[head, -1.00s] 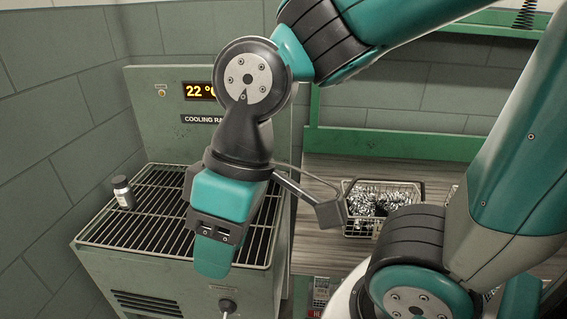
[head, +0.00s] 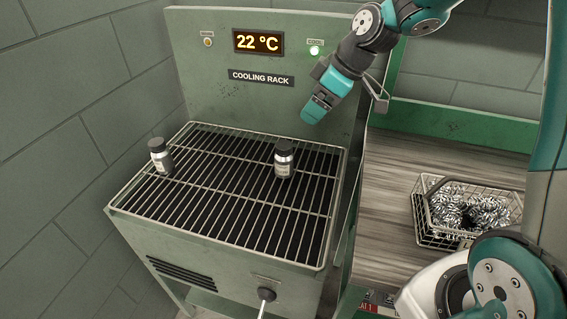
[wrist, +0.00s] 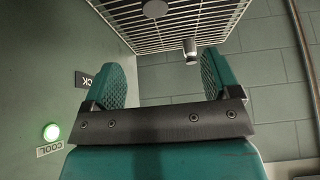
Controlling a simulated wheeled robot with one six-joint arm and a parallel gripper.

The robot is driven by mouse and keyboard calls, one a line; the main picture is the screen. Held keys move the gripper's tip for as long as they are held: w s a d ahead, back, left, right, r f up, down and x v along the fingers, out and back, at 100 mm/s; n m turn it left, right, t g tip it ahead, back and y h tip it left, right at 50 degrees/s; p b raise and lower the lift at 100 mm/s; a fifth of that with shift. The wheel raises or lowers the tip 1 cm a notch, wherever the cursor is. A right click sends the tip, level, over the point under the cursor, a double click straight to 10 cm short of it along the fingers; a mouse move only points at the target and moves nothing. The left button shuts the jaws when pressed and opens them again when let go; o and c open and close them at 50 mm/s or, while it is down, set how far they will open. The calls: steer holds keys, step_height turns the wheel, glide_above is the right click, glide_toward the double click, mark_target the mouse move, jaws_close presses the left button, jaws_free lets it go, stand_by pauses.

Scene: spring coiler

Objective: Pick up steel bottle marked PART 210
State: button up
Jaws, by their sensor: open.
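Two small steel bottles with dark caps and pale labels stand upright on the wire rack of the cooling rack. The left bottle (head: 160,158) is near the rack's left back edge. The right bottle (head: 284,160) is right of the rack's middle. The label print is too small to read, so I cannot tell which is PART 210. My gripper (head: 314,112) is above the back right of the rack, higher than the right bottle and apart from it. In the wrist view my gripper (wrist: 165,80) is open and empty, with one bottle (wrist: 190,50) beyond the fingers; I cannot tell which.
The cooling rack's back panel (head: 240,110) rises behind the grid, with a 22 °C display (head: 258,42) and a lit green lamp (head: 314,50). A wire basket of springs (head: 465,212) sits on the bench to the right. The rack's front half is clear.

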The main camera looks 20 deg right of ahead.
mark_target(284, 144)
steer(key=p+x, duration=0.1)
steer(key=x, duration=1)
steer(key=shift+f, duration=0.2)
steer(key=shift+d+p+x, duration=0.15)
steer(key=shift+p+x, duration=0.15)
steer(key=shift+x, duration=1.2)
steer(key=shift+d+p+x, duration=0.15)
steer(key=shift+p+x, duration=0.15)
steer(key=shift+x, duration=1.15)
steer(key=shift+w, duration=0.2)
steer(key=c, duration=1.2)
steer(key=shift+o, duration=0.2)
